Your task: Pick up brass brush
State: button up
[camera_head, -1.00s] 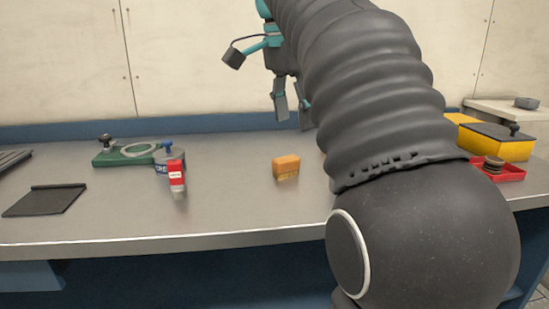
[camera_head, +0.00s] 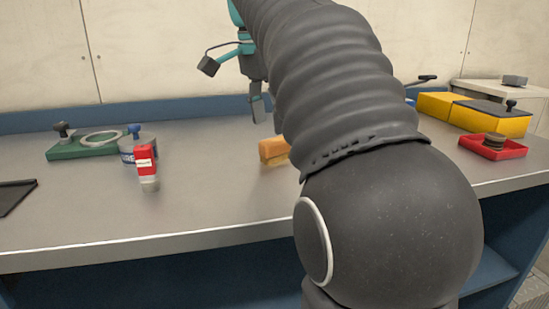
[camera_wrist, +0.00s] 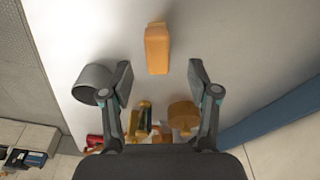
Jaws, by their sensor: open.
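An orange block with a yellowish lower part, which looks like the brass brush (camera_head: 271,151), lies on the grey counter (camera_head: 205,195), its right side hidden by my arm in the head view. In the wrist view, the brush (camera_wrist: 157,48) lies just beyond the space between my fingertips, roughly centred and apart from both. My gripper (camera_wrist: 161,75) is open and empty above the counter. In the head view only part of my gripper (camera_head: 257,107) shows beside the arm.
A red-and-white bottle (camera_head: 147,167), a blue-topped can (camera_head: 134,145) and a green tool (camera_head: 80,148) stand left. A yellow box (camera_head: 492,118) and red tray (camera_head: 510,150) are right. A grey cylinder (camera_wrist: 92,84) and brown round object (camera_wrist: 183,115) lie near my fingers.

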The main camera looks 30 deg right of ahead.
aim_at(274, 140)
jog(key=shift+s+d+f+b, duration=0.1)
jog(key=shift+d+f+b, duration=0.15)
jog(key=shift+f, duration=0.75)
jog(key=shift+w+d+f+b, duration=0.1)
jog(key=shift+f+b, duration=0.25)
jog(key=shift+f, duration=0.6)
jog(key=shift+s+d+f+b, duration=0.1)
jog(key=shift+d+f+b, duration=0.15)
jog(key=shift+f, duration=0.75)
grip_shut()
